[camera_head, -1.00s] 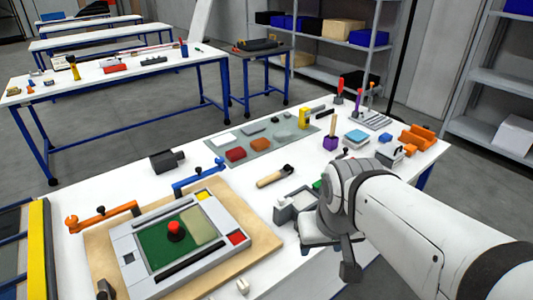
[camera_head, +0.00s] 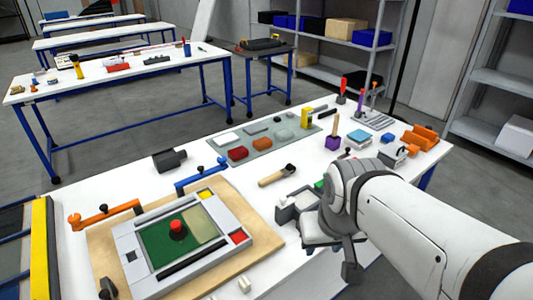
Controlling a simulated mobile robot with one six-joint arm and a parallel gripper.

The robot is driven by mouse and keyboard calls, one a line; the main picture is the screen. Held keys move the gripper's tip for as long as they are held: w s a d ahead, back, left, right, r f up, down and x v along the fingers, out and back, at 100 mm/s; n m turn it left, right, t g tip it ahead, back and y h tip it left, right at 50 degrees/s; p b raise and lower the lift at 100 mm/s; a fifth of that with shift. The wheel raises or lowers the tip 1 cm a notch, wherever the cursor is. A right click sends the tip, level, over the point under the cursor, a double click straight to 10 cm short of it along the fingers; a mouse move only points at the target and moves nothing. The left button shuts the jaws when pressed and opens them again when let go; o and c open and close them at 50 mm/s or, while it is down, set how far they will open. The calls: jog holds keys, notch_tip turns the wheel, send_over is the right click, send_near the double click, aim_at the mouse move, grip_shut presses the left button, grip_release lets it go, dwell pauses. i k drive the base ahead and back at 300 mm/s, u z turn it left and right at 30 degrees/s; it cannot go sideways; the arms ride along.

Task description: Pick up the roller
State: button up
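A short tool with a wooden handle and a dark end (camera_head: 277,176) lies on the white table near its middle. It may be the roller, but it is too small to be sure. A grey tray-like holder (camera_head: 288,206) stands just in front of it, partly behind my wrist. My gripper (camera_head: 346,250) is at the table's front edge, right of the holder and in front of the wooden-handled tool, apart from that tool. Its fingers are mostly hidden by my wrist, so I cannot tell whether it is open or holds anything.
A grey frame with a green panel and red knob (camera_head: 177,230) sits on a wooden board at left, with orange (camera_head: 103,214) and blue (camera_head: 200,174) clamps. A mat with coloured blocks (camera_head: 262,143) lies behind. Orange parts (camera_head: 420,138) stand at the right.

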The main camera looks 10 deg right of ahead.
aim_at(290, 168)
jog(key=u, duration=3.15)
jog(key=k, duration=1.45)
jog(key=z, duration=2.1)
jog(key=i, duration=1)
